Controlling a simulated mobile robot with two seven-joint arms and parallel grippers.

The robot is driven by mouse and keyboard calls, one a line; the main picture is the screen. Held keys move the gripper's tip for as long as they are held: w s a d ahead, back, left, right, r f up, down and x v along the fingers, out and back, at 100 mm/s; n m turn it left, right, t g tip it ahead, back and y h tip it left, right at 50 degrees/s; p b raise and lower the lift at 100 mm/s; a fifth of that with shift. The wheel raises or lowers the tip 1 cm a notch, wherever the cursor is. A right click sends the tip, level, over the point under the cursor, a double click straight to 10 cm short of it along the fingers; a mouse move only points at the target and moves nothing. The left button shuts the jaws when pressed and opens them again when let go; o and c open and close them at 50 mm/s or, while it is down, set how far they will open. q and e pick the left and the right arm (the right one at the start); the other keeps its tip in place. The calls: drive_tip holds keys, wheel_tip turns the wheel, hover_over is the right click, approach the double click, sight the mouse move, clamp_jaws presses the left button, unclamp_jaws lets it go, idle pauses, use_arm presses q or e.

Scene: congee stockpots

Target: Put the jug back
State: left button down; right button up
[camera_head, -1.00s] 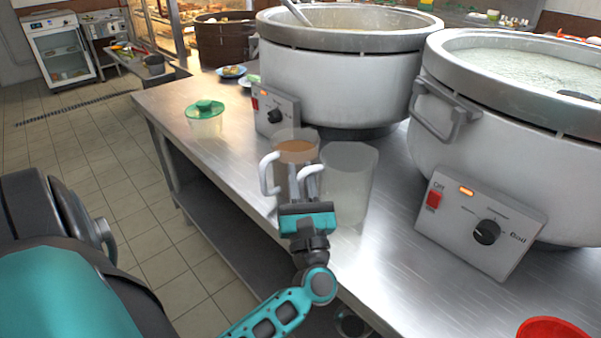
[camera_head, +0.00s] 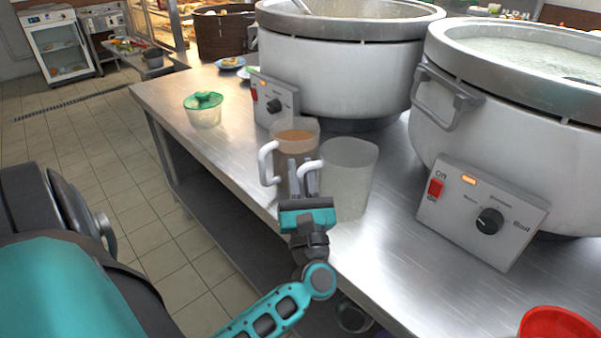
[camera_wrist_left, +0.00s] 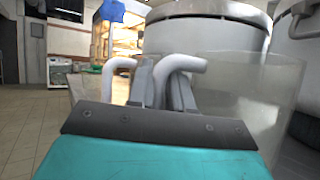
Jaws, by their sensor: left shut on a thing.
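A clear, empty-looking jug (camera_head: 350,180) with a white handle is at the front edge of the steel counter, right of a second jug (camera_head: 296,136) holding brown liquid. My left gripper (camera_head: 303,170) is shut on the clear jug's handle (camera_wrist_left: 185,62). The clear jug (camera_wrist_left: 250,95) fills the right of the left wrist view. The brown jug's white handle (camera_wrist_left: 115,72) is close to the left of my fingers. The gripper hides part of the brown jug, and I cannot tell whether the clear jug touches the counter. My right gripper is not in view.
Two large white stockpots (camera_head: 340,80) (camera_head: 530,130) stand close behind and to the right of the jugs. A red bowl (camera_head: 556,324) is at the lower right. Bare counter lies left of the brown jug.

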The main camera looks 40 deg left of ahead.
use_arm(q)
drive_tip(key=shift+f, duration=0.25)
drive_tip(key=c, duration=1)
unclamp_jaws()
drive_tip(key=shift+o, duration=0.2)
drive_tip(key=shift+f+b, duration=0.15)
drive_tip(key=shift+b, duration=0.2)
